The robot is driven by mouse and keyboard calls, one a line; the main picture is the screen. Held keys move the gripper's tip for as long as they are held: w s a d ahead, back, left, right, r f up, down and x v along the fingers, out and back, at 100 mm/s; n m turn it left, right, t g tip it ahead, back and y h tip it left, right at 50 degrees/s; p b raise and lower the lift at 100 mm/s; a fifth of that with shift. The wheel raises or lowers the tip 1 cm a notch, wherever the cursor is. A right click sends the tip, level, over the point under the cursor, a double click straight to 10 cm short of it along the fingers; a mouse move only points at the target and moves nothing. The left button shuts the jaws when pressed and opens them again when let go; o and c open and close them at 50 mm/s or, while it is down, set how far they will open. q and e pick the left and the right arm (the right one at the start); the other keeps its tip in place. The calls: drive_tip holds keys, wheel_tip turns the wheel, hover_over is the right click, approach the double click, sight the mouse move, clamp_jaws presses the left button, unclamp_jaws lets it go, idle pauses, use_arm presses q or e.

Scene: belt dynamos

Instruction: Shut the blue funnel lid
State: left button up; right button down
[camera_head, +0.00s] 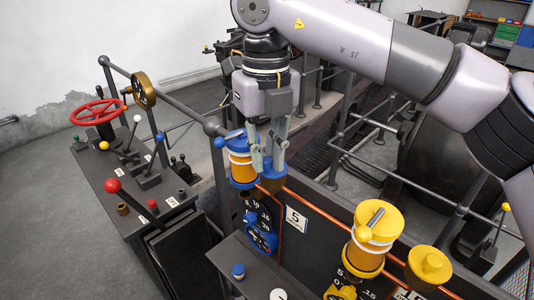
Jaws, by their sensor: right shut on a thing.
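The blue funnel (272,183) sits on the dark machine's edge, just right of an orange oil glass (242,172) with blue rims. My right gripper (269,167) reaches down from above. Its two fingers are on either side of the funnel's blue top and appear closed on the lid there. The fingers hide most of the lid, so I cannot tell how far it stands open. My left gripper is not in view.
A blue cap with a grey lever (229,138) tops the orange glass, close left of my fingers. A yellow-capped glass (367,250) and yellow funnel (430,265) stand to the right. A control desk (130,185) with levers and a red handwheel (98,112) is at left.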

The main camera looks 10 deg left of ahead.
sight(265, 159)
drive_tip(key=shift+r, duration=0.15)
drive_tip(key=c, duration=1.5)
unclamp_jaws()
drive_tip(key=shift+c, duration=0.2)
wheel_tip(265, 159, up, 12)
drive_tip(key=shift+f, duration=0.2)
